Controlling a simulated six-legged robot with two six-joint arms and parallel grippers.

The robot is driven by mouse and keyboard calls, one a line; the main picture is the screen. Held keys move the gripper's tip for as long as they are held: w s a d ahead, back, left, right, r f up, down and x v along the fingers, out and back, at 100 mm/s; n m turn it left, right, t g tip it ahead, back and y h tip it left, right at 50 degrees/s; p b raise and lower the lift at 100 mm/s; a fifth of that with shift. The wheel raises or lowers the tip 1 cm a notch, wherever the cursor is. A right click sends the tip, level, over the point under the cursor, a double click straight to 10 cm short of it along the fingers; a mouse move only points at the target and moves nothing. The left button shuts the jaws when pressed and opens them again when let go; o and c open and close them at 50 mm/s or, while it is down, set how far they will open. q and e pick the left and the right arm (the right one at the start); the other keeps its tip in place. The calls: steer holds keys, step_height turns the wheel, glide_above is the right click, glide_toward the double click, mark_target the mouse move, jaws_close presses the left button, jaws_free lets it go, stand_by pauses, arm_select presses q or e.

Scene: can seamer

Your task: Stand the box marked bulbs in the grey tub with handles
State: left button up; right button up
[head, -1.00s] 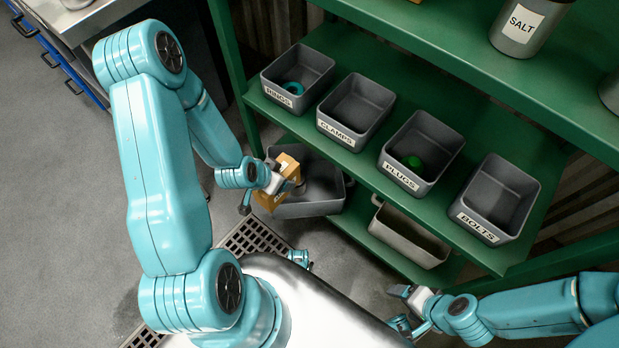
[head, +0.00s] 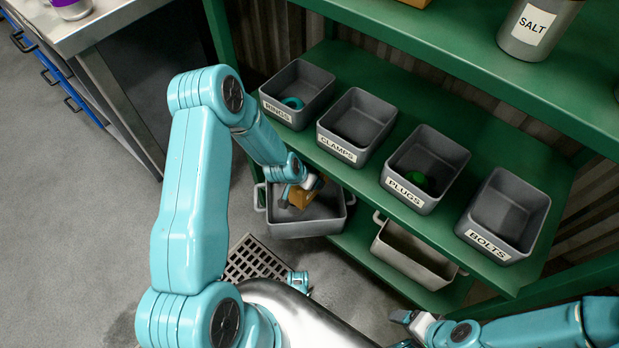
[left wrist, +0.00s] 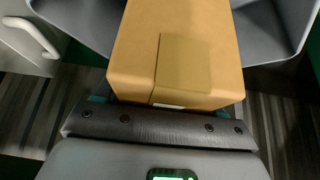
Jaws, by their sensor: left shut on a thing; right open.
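A brown cardboard box (head: 304,192) is held by my left gripper (head: 296,196), which is shut on it. No marking can be read on the box. It is over the opening of the grey tub with handles (head: 310,228) on the lower left of the green rack; I cannot tell whether it touches the tub floor. In the left wrist view the box (left wrist: 175,50) fills the middle, with grey tub walls (left wrist: 268,30) on both sides. My right gripper (head: 408,325) is open and empty at the bottom right of the head view.
A lighter tub with handles (head: 412,258) stands to the right on the lower shelf. Bins marked rings (head: 278,112), clamps (head: 337,149), plugs (head: 405,196) and bolts (head: 487,246) line the shelf above. A salt canister (head: 527,45) stands higher. A floor grate (head: 255,262) lies in front.

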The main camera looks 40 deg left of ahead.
arm_select(q)
steer(key=shift+f+b, duration=0.65)
steer(key=o, duration=1.1)
steer(key=shift+o, duration=0.2)
steer(key=p+v, duration=0.1)
steer(key=v, duration=0.1)
steer(key=p+v, duration=0.1)
steer(key=v, duration=0.1)
steer(key=w+p+v, duration=0.1)
steer(key=v, duration=0.1)
steer(key=shift+s+r, duration=0.2)
steer(key=shift+r, duration=0.3)
steer(key=s+p, duration=0.1)
steer(key=s, duration=1.1)
steer(key=s+d+n+g+h, duration=0.1)
steer(key=s+d+g, duration=0.1)
steer(key=d, duration=0.7)
steer(key=s+d+n+g+h, duration=0.1)
steer(key=s+d+g+h, duration=0.1)
steer(key=d, duration=0.8)
steer(key=s+f+g, duration=0.1)
steer(key=s, duration=0.1)
steer(key=shift+s+n+g, duration=0.3)
steer(key=shift+s, duration=0.05)
steer(key=shift+r, duration=0.1)
